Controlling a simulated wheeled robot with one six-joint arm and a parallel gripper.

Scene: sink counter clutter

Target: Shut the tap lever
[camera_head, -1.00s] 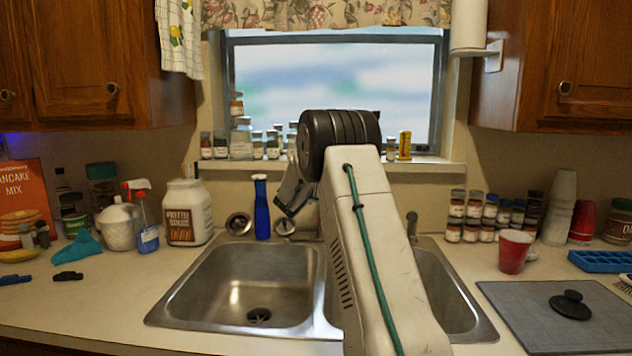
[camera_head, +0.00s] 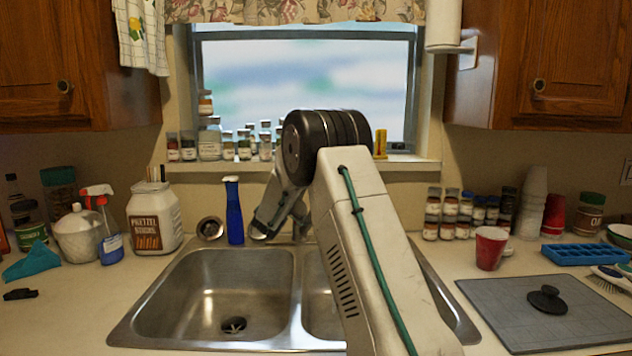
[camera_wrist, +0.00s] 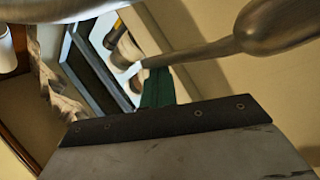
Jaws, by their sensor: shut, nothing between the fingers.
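The tap is mostly hidden behind my arm in the head view. In the wrist view a grey metal bar, which looks like the tap lever (camera_wrist: 205,48), runs from a thick rounded end at upper right to a thin end near the middle. A broad grey metal curve (camera_wrist: 70,8), perhaps the spout, crosses the top left. My gripper (camera_wrist: 157,88) shows its green fingers shut and empty, close to the lever's thin end; I cannot tell whether they touch. In the head view my gripper (camera_head: 259,233) is low behind the sink, just right of the blue bottle.
A blue bottle (camera_head: 234,212) stands close to my gripper's left. The double sink (camera_head: 205,290) lies in front. Jars (camera_head: 242,143) line the window sill behind. A red cup (camera_head: 489,248) and a grey mat (camera_head: 535,308) are at right.

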